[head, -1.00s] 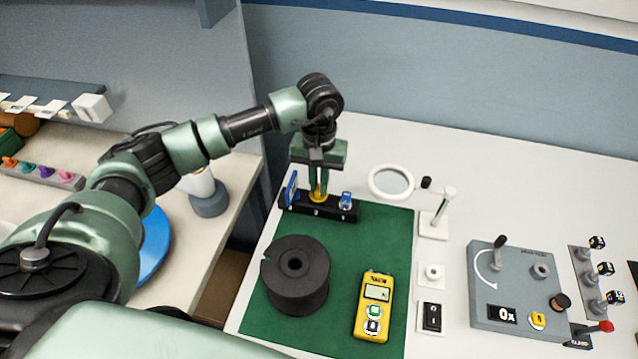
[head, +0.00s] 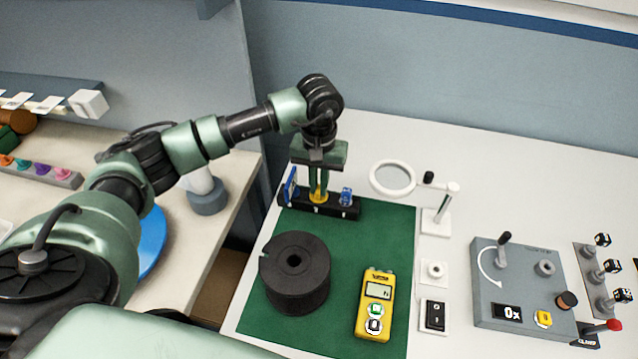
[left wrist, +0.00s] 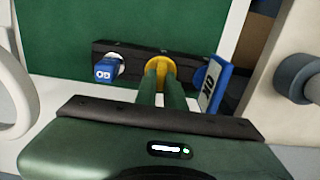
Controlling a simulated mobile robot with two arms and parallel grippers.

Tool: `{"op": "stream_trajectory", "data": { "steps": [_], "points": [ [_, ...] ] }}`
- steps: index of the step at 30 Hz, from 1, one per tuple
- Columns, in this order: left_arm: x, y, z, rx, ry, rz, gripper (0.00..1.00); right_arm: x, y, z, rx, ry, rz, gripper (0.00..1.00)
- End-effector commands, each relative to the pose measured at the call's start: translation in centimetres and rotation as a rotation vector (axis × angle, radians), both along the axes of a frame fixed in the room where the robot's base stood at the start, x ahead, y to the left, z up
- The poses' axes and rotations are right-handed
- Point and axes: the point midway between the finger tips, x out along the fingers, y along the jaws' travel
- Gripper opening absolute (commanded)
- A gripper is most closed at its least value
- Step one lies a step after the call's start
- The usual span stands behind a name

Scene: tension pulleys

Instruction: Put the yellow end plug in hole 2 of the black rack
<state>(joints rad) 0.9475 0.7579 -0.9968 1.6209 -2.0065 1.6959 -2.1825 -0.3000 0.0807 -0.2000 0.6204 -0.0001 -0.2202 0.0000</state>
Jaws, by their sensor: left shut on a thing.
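The black rack (head: 336,211) stands at the back left of the green mat; it also shows in the left wrist view (left wrist: 135,53). The yellow end plug (head: 318,197) is at the rack's middle hole, and in the left wrist view (left wrist: 160,68) its round flange sits against the rack. My left gripper (head: 318,190) points down from above, its fingers shut on the yellow plug. Whether the plug is fully seated is hidden by the fingers. A blue plug (head: 346,196) is at the rack's right end. A blue tag (head: 290,188) stands at its left end. My right gripper is not in view.
A black slotted cylinder (head: 295,273) and a yellow meter (head: 375,305) stand on the green mat (head: 340,330). A ring magnifier (head: 393,178) is close to the right of the rack. A grey crank box (head: 510,290) is further right.

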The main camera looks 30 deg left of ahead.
Motion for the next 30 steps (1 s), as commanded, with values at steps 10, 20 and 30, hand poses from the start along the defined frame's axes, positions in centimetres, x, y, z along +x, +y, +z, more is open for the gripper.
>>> {"op": "stream_trajectory", "data": {
  "steps": [10,20,30],
  "points": [
    [-0.02,0.00,-0.61,0.000,0.001,0.000,0.00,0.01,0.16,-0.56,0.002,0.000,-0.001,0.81],
    [-0.09,-0.01,-0.77,0.000,0.003,0.000,0.00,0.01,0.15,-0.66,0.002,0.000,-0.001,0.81],
    [-0.11,0.01,-0.80,0.001,0.004,0.000,0.35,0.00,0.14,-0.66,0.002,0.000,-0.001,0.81]
  ]
}}
